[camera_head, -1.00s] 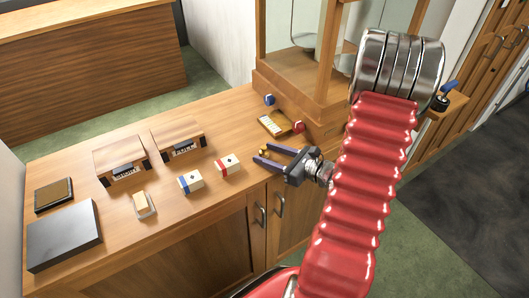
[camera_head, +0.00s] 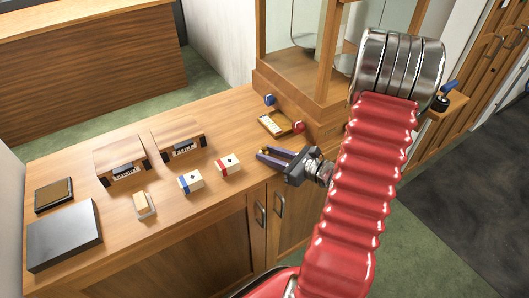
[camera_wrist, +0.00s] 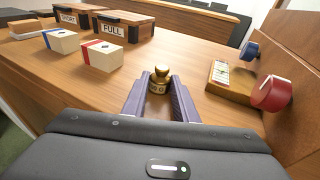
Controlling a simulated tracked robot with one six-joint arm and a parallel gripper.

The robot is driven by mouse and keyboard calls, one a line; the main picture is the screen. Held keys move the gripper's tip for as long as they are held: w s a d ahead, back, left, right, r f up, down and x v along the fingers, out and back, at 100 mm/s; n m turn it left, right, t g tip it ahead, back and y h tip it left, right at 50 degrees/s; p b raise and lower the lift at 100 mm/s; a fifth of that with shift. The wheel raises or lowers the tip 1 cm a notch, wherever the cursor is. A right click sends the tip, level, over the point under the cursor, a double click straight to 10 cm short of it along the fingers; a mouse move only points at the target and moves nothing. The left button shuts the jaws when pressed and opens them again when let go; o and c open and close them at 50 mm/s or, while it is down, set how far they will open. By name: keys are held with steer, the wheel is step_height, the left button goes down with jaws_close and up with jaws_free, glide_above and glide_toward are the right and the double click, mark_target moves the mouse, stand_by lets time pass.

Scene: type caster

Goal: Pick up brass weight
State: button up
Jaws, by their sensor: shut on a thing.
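A small brass weight (camera_wrist: 159,84) with a round knob on top stands upright between my fingertips in the wrist view. My gripper (camera_wrist: 159,90) is shut on it, with one purple-grey finger on each side. In the head view my gripper (camera_head: 264,152) is low over the wooden counter, near its front edge. The weight is too small there to make out clearly. I cannot tell whether its base touches the counter.
Blue-striped (camera_head: 190,182) and red-striped (camera_head: 228,166) white boxes stand left of my gripper. Two labelled wooden boxes (camera_head: 120,160) (camera_head: 178,140) and a grey slab (camera_head: 64,236) lie farther left.

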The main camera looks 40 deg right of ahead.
steer(key=shift+r, duration=0.15)
steer(key=shift+c, duration=0.3)
step_height(320, 180, up, 10)
stand_by(0.6)
